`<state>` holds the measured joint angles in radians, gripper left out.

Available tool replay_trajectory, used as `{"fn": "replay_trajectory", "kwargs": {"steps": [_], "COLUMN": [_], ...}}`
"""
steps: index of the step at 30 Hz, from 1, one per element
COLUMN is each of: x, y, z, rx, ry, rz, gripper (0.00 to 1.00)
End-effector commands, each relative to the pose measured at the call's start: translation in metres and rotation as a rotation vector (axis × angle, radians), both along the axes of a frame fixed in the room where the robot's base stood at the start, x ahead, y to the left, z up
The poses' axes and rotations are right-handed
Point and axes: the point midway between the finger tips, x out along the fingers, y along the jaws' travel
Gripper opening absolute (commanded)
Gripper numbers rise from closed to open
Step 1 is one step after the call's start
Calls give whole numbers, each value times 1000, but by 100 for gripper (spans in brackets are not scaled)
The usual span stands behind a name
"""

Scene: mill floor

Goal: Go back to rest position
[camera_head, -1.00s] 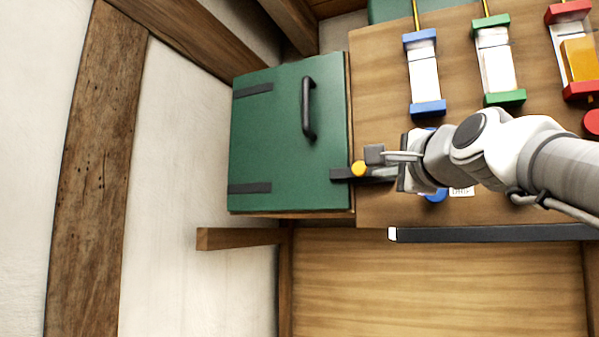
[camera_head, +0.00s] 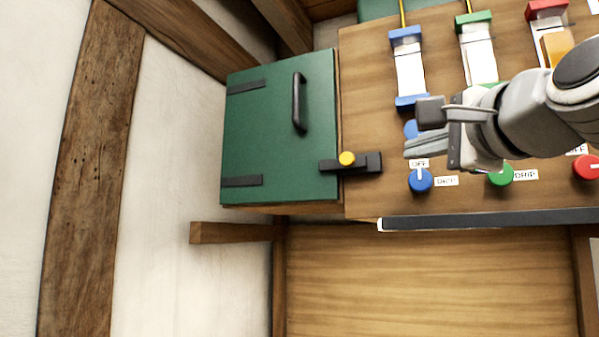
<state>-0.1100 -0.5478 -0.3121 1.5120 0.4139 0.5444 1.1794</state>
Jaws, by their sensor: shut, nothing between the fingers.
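My gripper (camera_head: 422,131) is in front of the wooden panel, to the right of the green door. It is shut and empty, apart from everything it could touch as far as I can tell. My arm reaches in from the right edge. The green door (camera_head: 275,135) with its black handle (camera_head: 299,103) is closed flat. A black latch (camera_head: 367,162) with a yellow knob (camera_head: 347,158) lies across the door's right edge onto the panel. My gripper hides part of a blue round part (camera_head: 411,129) on the panel.
Blue (camera_head: 420,181), green (camera_head: 499,175) and red (camera_head: 587,167) knobs with labels sit on the wooden panel (camera_head: 370,120). Several colour-ended chutes hang above. A dark rail (camera_head: 480,220) runs along the panel's lower edge. A wooden beam (camera_head: 232,232) juts out below the door.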

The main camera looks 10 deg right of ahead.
Motion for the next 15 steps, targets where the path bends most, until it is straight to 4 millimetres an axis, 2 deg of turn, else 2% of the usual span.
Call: {"fn": "replay_trajectory", "kwargs": {"steps": [12,15], "x": [1,4], "y": [0,4], "z": [0,-11], "rx": [-1,-31], "ry": [1,25], "rz": [0,4], "gripper": [0,0]}}
